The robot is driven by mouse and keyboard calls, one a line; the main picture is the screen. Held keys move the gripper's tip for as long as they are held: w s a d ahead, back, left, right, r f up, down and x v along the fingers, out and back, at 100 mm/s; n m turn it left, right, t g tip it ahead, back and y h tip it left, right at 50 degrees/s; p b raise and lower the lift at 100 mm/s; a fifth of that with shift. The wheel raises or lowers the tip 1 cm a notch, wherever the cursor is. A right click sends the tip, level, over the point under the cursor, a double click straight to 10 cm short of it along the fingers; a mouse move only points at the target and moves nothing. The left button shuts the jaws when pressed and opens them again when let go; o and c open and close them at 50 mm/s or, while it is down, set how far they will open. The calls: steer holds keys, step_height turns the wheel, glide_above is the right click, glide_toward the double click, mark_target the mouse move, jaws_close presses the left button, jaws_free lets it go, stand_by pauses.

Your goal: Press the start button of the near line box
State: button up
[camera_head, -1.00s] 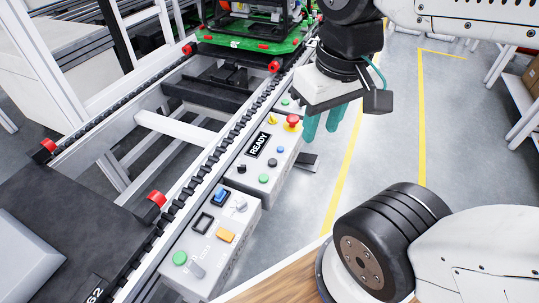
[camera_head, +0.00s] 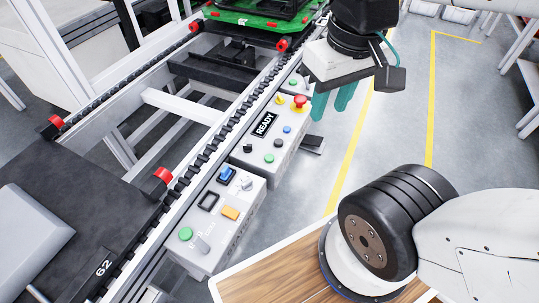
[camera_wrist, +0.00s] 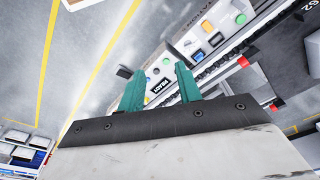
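The nearest grey control box (camera_head: 228,243) sits beside the conveyor, with a green button (camera_head: 185,234), a blue switch, an orange button and a black-framed window. Behind it is a second grey box (camera_head: 262,158) with a READY display (camera_head: 264,124), a red mushroom button and a small green button (camera_head: 269,158). In the wrist view the nearest box's green button (camera_wrist: 240,19) is at the upper right. My gripper (camera_head: 329,112) is open and empty, its two teal fingers apart. It hangs right of the READY box, clear of the nearest box; the fingers also show in the wrist view (camera_wrist: 160,70).
The conveyor rail (camera_head: 207,148) with red stops runs along the boxes' left side. A green pallet (camera_head: 250,18) sits at the far end and a dark pallet (camera_head: 85,215) at the near left. A third box is partly hidden. Grey floor (camera_head: 400,130) with yellow lines lies to the right.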

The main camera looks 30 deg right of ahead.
jaws_close()
stand_by(1.9)
